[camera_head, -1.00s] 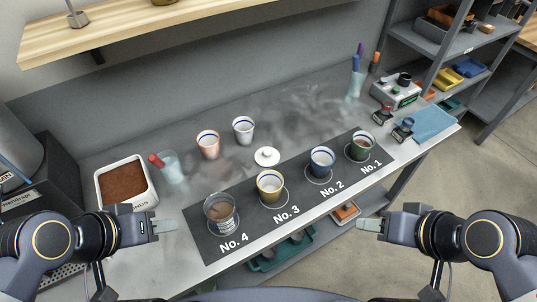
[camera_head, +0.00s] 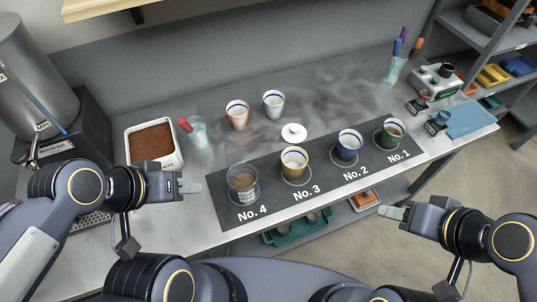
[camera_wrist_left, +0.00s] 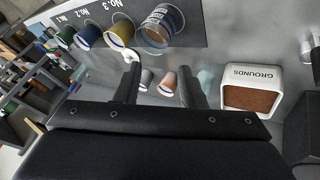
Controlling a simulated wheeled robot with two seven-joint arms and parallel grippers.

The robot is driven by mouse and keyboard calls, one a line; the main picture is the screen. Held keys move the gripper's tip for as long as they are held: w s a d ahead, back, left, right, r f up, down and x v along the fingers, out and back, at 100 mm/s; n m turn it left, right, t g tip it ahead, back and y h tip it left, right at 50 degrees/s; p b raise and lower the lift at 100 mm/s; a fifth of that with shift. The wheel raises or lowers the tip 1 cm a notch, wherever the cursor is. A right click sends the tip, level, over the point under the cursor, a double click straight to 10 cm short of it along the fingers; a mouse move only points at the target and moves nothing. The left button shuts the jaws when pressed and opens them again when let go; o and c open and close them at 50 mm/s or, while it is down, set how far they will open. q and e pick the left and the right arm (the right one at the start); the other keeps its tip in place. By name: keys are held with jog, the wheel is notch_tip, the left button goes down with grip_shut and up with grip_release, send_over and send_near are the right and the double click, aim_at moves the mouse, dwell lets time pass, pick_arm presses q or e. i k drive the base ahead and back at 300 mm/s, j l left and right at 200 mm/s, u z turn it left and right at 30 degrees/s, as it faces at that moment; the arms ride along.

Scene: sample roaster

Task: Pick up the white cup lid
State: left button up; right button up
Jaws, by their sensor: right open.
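The white cup lid (camera_head: 294,132) lies on the grey counter, just behind the dark mat and the yellow cup. It has a small knob on top. In the left wrist view the lid (camera_wrist_left: 130,56) shows partly, beside one fingertip. My left gripper (camera_head: 190,187) is in front of the counter's left part, left of the No. 4 cup and well apart from the lid. Its two fingers (camera_wrist_left: 159,88) stand apart with nothing between them. My right gripper (camera_head: 393,212) is open and empty, in front of the counter's front edge and far right of the lid.
On the mat (camera_head: 225,205) stand the No. 4 cup (camera_head: 243,184), yellow cup (camera_head: 294,162), blue cup (camera_head: 348,145) and green cup (camera_head: 391,133). A pink cup (camera_head: 238,115) and white cup (camera_head: 273,103) stand behind. A grounds box (camera_head: 153,145) is at left.

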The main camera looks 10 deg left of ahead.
aim_at(293, 133)
jog(key=i+l, duration=0.1)
jog(key=l, duration=0.25)
jog(key=i+l, duration=0.15)
jog(key=l, duration=0.15)
jog(key=i+l, duration=0.1)
jog(key=l, duration=0.25)
jog(key=i+l, duration=0.15)
jog(key=l, duration=0.2)
jog(key=z, duration=0.05)
